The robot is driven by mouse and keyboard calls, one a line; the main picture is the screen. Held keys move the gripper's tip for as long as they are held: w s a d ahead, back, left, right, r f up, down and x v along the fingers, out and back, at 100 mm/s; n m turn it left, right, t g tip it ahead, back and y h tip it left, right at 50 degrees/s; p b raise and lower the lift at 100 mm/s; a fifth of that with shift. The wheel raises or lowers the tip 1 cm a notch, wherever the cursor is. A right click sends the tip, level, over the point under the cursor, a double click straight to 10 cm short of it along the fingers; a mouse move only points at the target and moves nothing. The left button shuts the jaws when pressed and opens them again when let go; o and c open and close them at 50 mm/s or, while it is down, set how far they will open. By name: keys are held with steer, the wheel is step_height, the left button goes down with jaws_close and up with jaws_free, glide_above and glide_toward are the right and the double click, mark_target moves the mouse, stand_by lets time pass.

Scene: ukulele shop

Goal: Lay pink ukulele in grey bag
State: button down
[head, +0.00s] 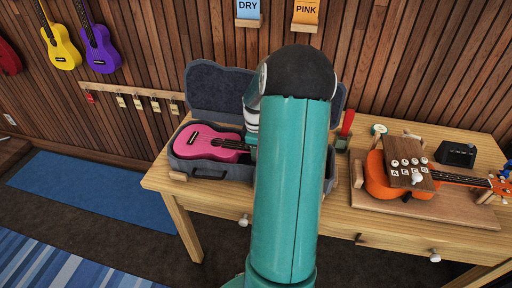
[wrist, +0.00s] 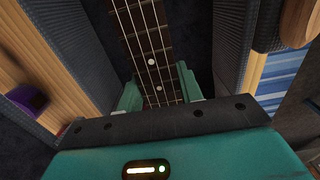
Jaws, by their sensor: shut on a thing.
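The pink ukulele (head: 212,142) lies in the open grey bag (head: 183,153) on the table in the head view, its body at the left end. The bag's lid (head: 212,86) stands up at the back. In the wrist view, my gripper (wrist: 160,92) is shut on the ukulele's dark neck (wrist: 148,40), with a finger on each side. The neck runs between the bag's dark padded walls (wrist: 225,45). My arm hides the head end of the ukulele and much of the bag in the head view. I cannot tell whether the ukulele rests fully on the bag's floor.
An orange ukulele (head: 378,178) lies on a wooden stand at the table's right, with a knobbed board (head: 408,172) over it. A small black box (head: 456,154) sits behind it. Yellow (head: 62,49) and purple (head: 99,48) ukuleles hang on the wall. Tags hang from a rail (head: 130,91).

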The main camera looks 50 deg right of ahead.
steer(key=shift+f, duration=0.2)
steer(key=c, duration=0.8)
jaws_free()
steer(key=shift+c, duration=0.2)
steer(key=shift+r, duration=0.1)
steer(key=shift+r, duration=0.9)
steer(key=shift+r, duration=0.1)
steer(key=shift+r, duration=1.15)
